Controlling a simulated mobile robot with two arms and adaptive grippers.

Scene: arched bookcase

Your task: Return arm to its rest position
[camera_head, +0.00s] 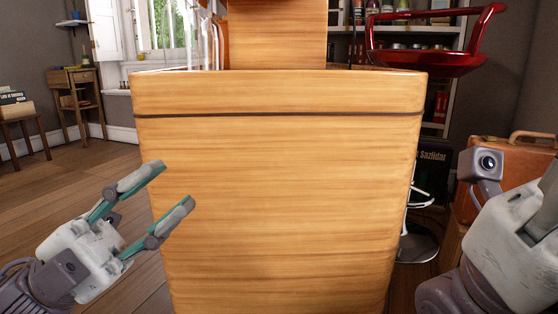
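My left gripper (168,196) is at the lower left, in front of the left side of a large wooden block-like piece of furniture (280,200). Its two fingers, with grey pads and green edges, are spread apart with nothing between them. My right arm (515,250) comes in at the lower right, beside the furniture's right side. The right gripper's fingers do not show.
The wooden furniture fills the middle, close in front of me. A glossy red tray-like object (430,62) is at its upper right. A brown case (505,170) is behind my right arm. A stool (22,122) and small desk (76,90) stand at the far left, with open floor (75,180) before them.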

